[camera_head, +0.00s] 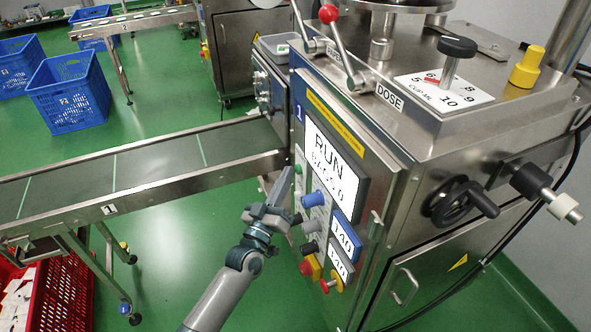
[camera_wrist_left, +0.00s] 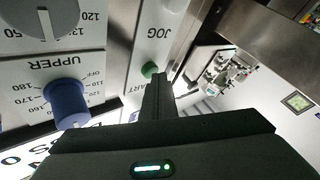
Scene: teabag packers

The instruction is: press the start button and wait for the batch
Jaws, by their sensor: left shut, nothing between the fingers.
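The packing machine's control panel (camera_head: 327,205) faces my left gripper. Its screen (camera_head: 328,160) reads RUN, with a bags line below that seems to show 0. The green start button (camera_wrist_left: 149,70) shows in the left wrist view, beside a partly covered label ending in "ART". My left gripper (camera_head: 288,180) is shut and empty, its fingertips close to the panel's left edge. In the wrist view the fingertips (camera_wrist_left: 158,80) are right by the green button; I cannot tell whether they touch it. My right gripper is not in view.
A blue knob (camera_head: 313,199) and a red-and-yellow emergency stop (camera_head: 309,267) are on the panel near my gripper. An empty-looking conveyor (camera_head: 150,170) runs off to the left. A red crate (camera_head: 65,290) stands below it; blue crates (camera_head: 68,92) stand behind.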

